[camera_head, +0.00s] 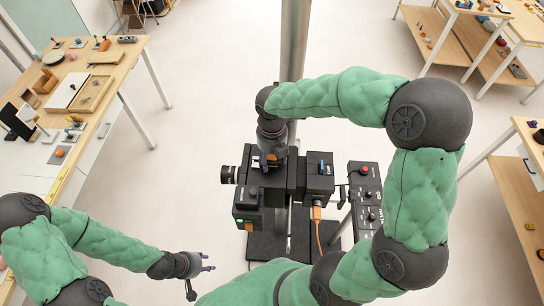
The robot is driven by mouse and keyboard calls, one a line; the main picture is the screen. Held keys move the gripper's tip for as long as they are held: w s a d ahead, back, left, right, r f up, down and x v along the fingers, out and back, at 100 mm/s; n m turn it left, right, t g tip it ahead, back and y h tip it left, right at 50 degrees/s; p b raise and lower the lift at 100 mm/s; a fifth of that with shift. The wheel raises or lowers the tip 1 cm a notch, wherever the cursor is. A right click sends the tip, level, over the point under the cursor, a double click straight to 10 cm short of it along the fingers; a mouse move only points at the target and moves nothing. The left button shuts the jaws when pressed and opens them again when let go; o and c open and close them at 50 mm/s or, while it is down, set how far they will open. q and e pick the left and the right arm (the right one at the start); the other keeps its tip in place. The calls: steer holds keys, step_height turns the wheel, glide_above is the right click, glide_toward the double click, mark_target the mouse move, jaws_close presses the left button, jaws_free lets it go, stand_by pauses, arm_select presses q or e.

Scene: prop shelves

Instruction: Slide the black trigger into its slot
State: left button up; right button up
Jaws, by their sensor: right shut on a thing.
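A black camera-like rig (290,185) stands on a support in the middle, with a lens (229,175) on its left side and a box with a green light (247,219) at its lower left. My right gripper (271,162) points down at the top of the rig and is shut on a small dark thing, which appears to be the black trigger. The trigger is mostly hidden by the gripper and blends into the rig. I cannot make out its slot. My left gripper (202,279) is open and empty, low and to the left of the rig.
A black control panel (366,197) with a red button stands right of the rig. An orange cable (317,225) hangs from the rig. A table with props (112,72) is at the left, shelves (522,180) at the right. The floor between is clear.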

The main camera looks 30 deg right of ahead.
steer(key=shift+w+a+p, duration=0.2)
steer(key=shift+w+a, duration=0.2)
steer(key=shift+a, duration=0.25)
steer(key=shift+w+a+p, duration=0.2)
steer(key=shift+w+a, duration=0.2)
steer(key=shift+a, duration=0.2)
stand_by(2.4)
steer(key=o, duration=1.3)
steer(key=shift+r, duration=0.1)
step_height(320, 180, up, 12)
steer(key=shift+f, duration=0.1)
